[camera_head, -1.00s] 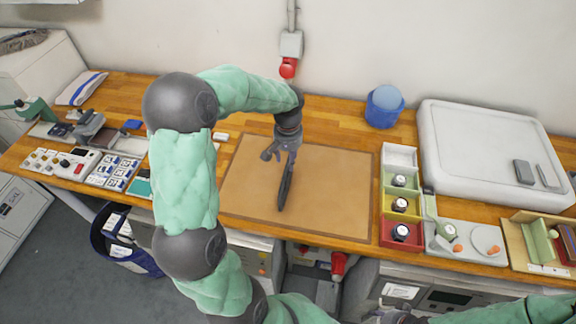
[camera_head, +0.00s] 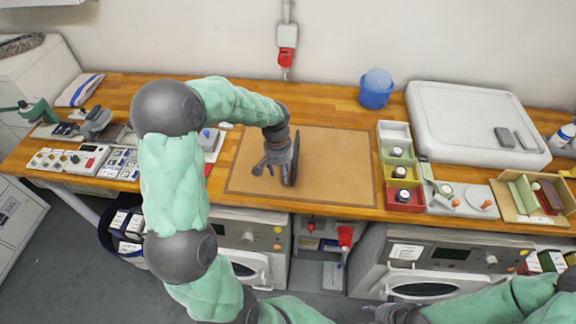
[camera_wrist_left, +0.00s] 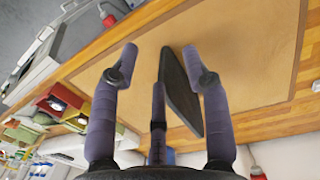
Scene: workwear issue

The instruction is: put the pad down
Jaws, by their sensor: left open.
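The pad (camera_head: 296,158) is a thin dark grey plate, seen nearly edge-on over the tan mat (camera_head: 340,170). My left gripper (camera_head: 274,170) is open above the mat, with the pad beside its fingers. In the left wrist view the pad (camera_wrist_left: 181,92) stands tilted between the spread fingers, close to the right finger; I cannot tell if it touches. I cannot tell whether the pad's lower edge rests on the mat. My right gripper (camera_head: 385,313) is only partly in view at the bottom edge; its fingers are unclear.
A column of coloured bins (camera_head: 404,196) with watches stands right of the mat. A blue cup (camera_head: 375,95) and a large white tray (camera_head: 425,135) are behind. Small devices (camera_head: 80,160) stand at the left. The right part of the mat is clear.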

